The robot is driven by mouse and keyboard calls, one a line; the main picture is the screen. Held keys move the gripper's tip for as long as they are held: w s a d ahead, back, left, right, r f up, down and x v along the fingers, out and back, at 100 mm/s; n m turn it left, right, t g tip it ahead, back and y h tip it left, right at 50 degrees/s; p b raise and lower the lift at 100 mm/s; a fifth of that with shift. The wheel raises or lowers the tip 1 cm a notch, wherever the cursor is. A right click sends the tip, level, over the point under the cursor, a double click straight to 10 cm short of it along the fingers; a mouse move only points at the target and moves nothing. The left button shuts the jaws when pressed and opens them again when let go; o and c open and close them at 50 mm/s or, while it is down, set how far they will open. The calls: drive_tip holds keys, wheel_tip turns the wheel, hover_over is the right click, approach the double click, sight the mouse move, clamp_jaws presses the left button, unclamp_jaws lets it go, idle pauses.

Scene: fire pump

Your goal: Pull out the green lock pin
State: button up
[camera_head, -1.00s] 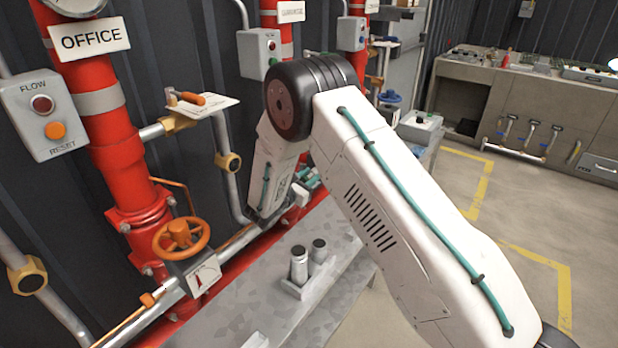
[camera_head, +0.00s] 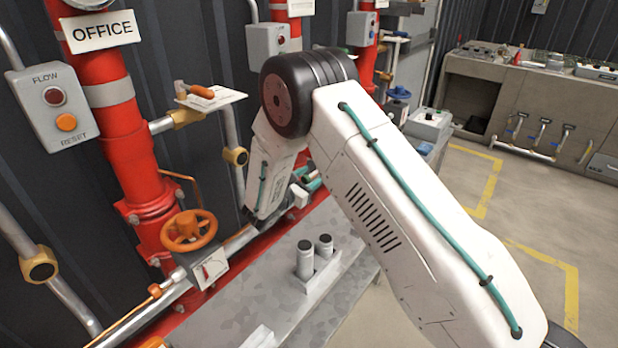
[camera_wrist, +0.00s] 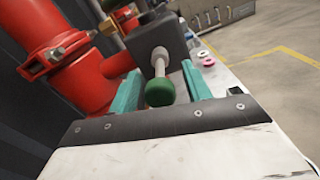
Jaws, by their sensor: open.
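The green lock pin (camera_wrist: 159,91) shows in the wrist view as a round green knob on a pale metal shaft. The shaft runs into a dark block (camera_wrist: 158,38) beyond it. My gripper (camera_wrist: 160,76) is open, with one teal finger to the left of the knob and one to the right. The knob lies between the fingers, nearer the palm than the tips, with small gaps visible on both sides. In the head view my gripper (camera_head: 312,183) is mostly hidden by my arm, and the pin cannot be made out.
Red pipes (camera_wrist: 62,40) stand close on the left. An orange handwheel (camera_head: 189,231) and a gauge plate (camera_head: 208,268) sit on the lower pipe. Two metal cylinders (camera_head: 305,262) stand on the grey bench (camera_head: 240,300).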

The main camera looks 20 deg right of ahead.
sight(304, 181)
drive_tip(key=v, duration=0.7)
drive_tip(key=shift+s+a, duration=0.2)
drive_tip(key=shift+a, duration=0.1)
drive_tip(key=s+d+r+m+g+y, duration=0.1)
drive_tip(key=s+d+r+m+g, duration=0.25)
drive_tip(key=s, duration=0.35)
drive_tip(key=s+d+r+m+g+y, duration=0.1)
drive_tip(key=s+d+r+m+g, duration=0.1)
drive_tip(key=s+d+m+g, duration=0.25)
drive_tip(key=s+d+r+m+g+y, duration=0.1)
drive_tip(key=s+d+r+m+g, duration=0.2)
drive_tip(key=s, duration=0.5)
drive_tip(key=s+r+m+t+y, duration=0.1)
drive_tip(key=s+r+m+y, duration=0.4)
drive_tip(key=s, duration=0.6)
drive_tip(key=s+r+m+y, duration=0.6)
drive_tip(key=s+r, duration=0.4)
drive_tip(key=s, duration=0.2)
drive_tip(key=shift+s+r+m+t+y, duration=0.3)
drive_tip(key=shift+s+m+t, duration=0.1)
drive_tip(key=shift+m, duration=0.1)
